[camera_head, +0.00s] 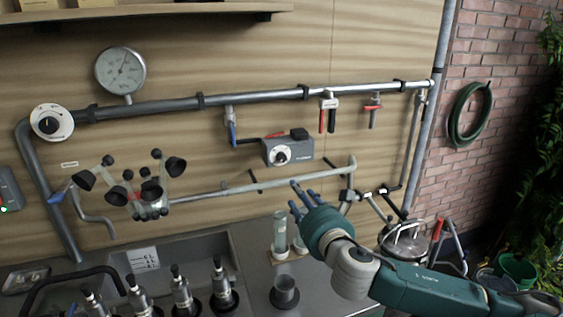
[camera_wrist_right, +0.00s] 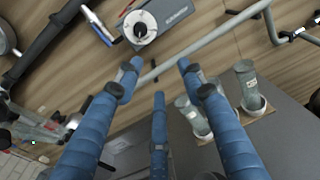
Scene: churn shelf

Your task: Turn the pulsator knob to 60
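The grey pulsator box (camera_head: 297,149) is on the wooden wall, with a white dial and dark knob (camera_head: 281,155) on its front. The same knob (camera_wrist_right: 141,29) shows near the top of the right wrist view; its scale numbers are too small to read. My right gripper (camera_head: 303,195) is below and slightly right of the box, its blue fingers pointing up and left. In the wrist view the gripper's fingers (camera_wrist_right: 160,76) are spread apart with nothing between them, clear of the knob. My left gripper is not in view.
A slanted metal pipe (camera_head: 260,187) runs just beyond my right fingertips, below the box. Clear cylinders (camera_head: 280,232) stand on the counter left of the gripper. Another white dial (camera_head: 52,121) and a pressure gauge (camera_head: 121,70) are at the left. A milking cluster (camera_head: 140,197) hangs below them.

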